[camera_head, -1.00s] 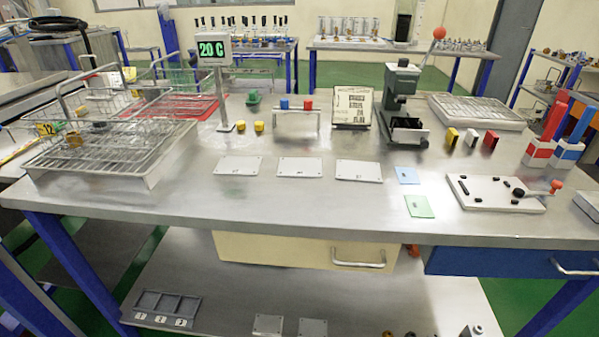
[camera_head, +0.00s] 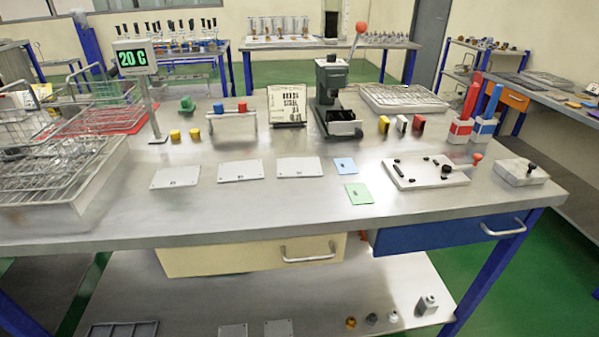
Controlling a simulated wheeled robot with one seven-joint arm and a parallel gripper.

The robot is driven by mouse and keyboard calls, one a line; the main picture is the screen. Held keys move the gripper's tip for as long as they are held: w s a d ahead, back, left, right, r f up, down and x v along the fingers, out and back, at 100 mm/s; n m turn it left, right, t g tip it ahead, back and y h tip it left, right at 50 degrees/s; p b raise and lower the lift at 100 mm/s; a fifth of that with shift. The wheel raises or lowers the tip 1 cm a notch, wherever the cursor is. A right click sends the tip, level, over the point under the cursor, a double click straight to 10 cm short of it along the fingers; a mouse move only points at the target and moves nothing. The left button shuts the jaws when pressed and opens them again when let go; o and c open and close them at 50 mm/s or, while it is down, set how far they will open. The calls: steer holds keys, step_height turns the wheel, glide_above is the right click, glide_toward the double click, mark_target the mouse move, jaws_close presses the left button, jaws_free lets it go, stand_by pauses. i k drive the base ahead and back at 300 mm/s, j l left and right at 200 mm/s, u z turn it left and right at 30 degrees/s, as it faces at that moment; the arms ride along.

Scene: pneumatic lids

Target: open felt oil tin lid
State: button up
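I cannot single out the felt oil tin for sure. A flat light-grey box with a black knob on top (camera_head: 521,173) sits at the right end of the steel workbench (camera_head: 300,217) and may be it. Its top looks closed. Red-and-white (camera_head: 461,130) and blue-and-white (camera_head: 484,129) blocks with upright levers stand just behind it. My gripper is not in view.
Left of the box lies a light plate with black fittings and a red-knobbed lever (camera_head: 428,172). A dark green lever press (camera_head: 333,95) stands mid-bench. Wire baskets (camera_head: 45,150) crowd the left. The bench's front strip is clear.

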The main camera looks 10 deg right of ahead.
mark_target(520, 168)
steer(key=i+j+u, duration=0.25)
steer(key=j, duration=0.15)
steer(key=i+j+u, duration=0.1)
steer(key=j+u, duration=0.15)
steer(key=j, duration=0.15)
steer(key=z, duration=1.6)
steer(key=i+j+z, duration=0.1)
steer(key=z, duration=0.2)
steer(key=i+j+z, duration=0.1)
steer(key=i+z, duration=0.25)
steer(key=k, duration=0.1)
